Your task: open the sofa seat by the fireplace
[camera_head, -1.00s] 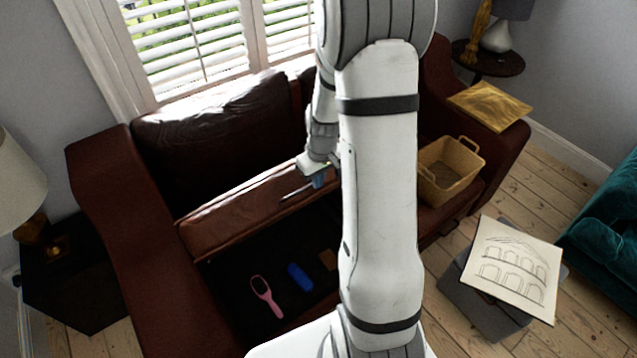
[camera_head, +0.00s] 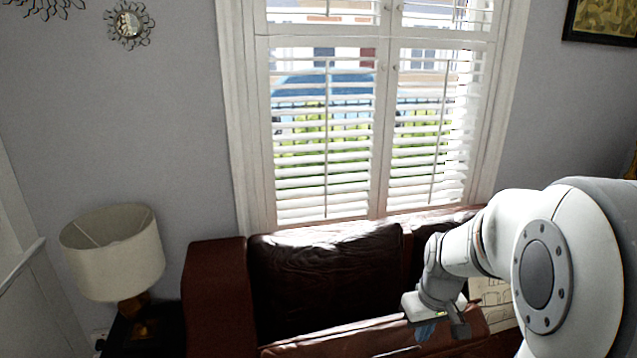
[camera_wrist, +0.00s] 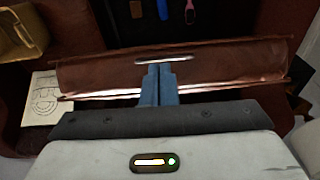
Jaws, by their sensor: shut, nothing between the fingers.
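The brown leather sofa (camera_head: 218,300) stands under the window. Its seat panel (camera_head: 335,343) is raised and tilted, showing at the bottom edge of the head view. In the wrist view the seat panel (camera_wrist: 230,62) runs across the picture, with a slim metal handle (camera_wrist: 178,57) along it. Beyond it lies the dark open storage space (camera_wrist: 112,18). My gripper (camera_wrist: 159,68) has its blue fingers together, at the panel just below the handle in the picture; I cannot tell whether they touch it. The head view also shows my gripper (camera_head: 428,332) in front of the sofa's back cushions.
In the storage lie a brown item (camera_wrist: 136,9), a blue item (camera_wrist: 162,9) and a pink brush (camera_wrist: 190,12). A tan basket (camera_wrist: 22,35) and a drawing sheet (camera_wrist: 42,98) are at left. A lamp (camera_head: 112,250) stands left of the sofa.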

